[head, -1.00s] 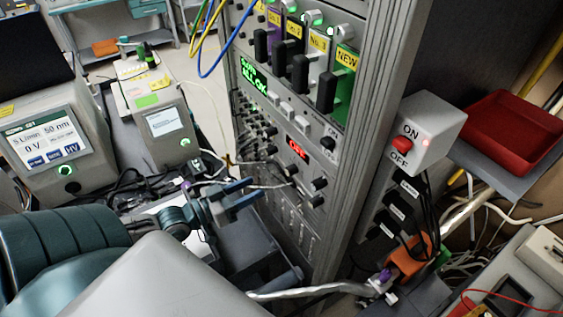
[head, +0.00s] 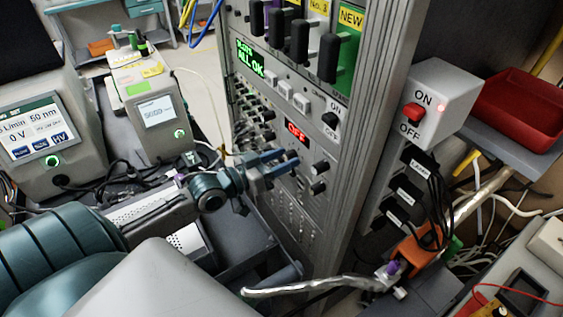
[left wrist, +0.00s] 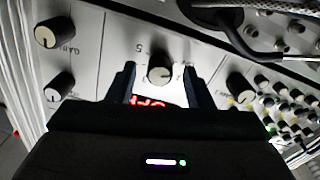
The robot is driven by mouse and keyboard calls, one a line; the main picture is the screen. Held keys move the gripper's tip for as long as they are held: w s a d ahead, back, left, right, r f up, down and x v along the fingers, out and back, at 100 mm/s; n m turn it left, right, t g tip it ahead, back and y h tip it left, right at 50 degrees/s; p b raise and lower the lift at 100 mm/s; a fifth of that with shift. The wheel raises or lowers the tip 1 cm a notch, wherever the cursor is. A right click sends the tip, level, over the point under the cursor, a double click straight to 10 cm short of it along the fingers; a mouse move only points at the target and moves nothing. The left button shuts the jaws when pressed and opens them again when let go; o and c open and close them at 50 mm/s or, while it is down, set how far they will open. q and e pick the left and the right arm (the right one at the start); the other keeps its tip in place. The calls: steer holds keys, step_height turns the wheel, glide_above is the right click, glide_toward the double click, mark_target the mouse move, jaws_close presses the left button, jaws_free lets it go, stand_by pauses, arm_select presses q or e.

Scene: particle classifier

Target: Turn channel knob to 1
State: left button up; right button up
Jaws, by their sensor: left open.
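My left gripper (head: 288,160) is open at the rack's front panel, just below the red "OFF" display (head: 296,132). In the left wrist view, a round black knob with a pale face (left wrist: 160,72) sits between the two open fingertips (left wrist: 159,82), with a gap on each side. A "5" is printed near this knob; its other markings are too small to read, so I cannot tell its setting. In the head view the fingers largely hide it. The red display also shows upside down in the wrist view (left wrist: 148,101). My right gripper is not in view.
Other knobs flank it in the wrist view, two on the left (left wrist: 54,32) and one on the right (left wrist: 240,88). Cables and connectors crowd the panel's right side there (left wrist: 285,105). In the head view, a switch box (head: 432,105) and red tray (head: 520,108) stand right of the rack.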

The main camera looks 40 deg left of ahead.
arm_select(q)
steer(key=shift+c, duration=0.5)
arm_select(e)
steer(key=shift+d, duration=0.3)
arm_select(q)
steer(key=c, duration=0.9)
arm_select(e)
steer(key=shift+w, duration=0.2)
arm_select(q)
steer(key=shift+m, duration=0.4)
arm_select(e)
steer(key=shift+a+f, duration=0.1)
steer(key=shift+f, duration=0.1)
arm_select(q)
steer(key=m+b, duration=0.1)
steer(key=m, duration=0.1)
steer(key=shift+f+m+b, duration=0.1)
steer(key=shift+m+b, duration=0.2)
steer(key=m+b, duration=0.1)
steer(key=m, duration=0.2)
steer(key=shift+d, duration=0.1)
steer(key=shift+m+b, duration=0.7)
steer(key=shift+m, duration=0.5)
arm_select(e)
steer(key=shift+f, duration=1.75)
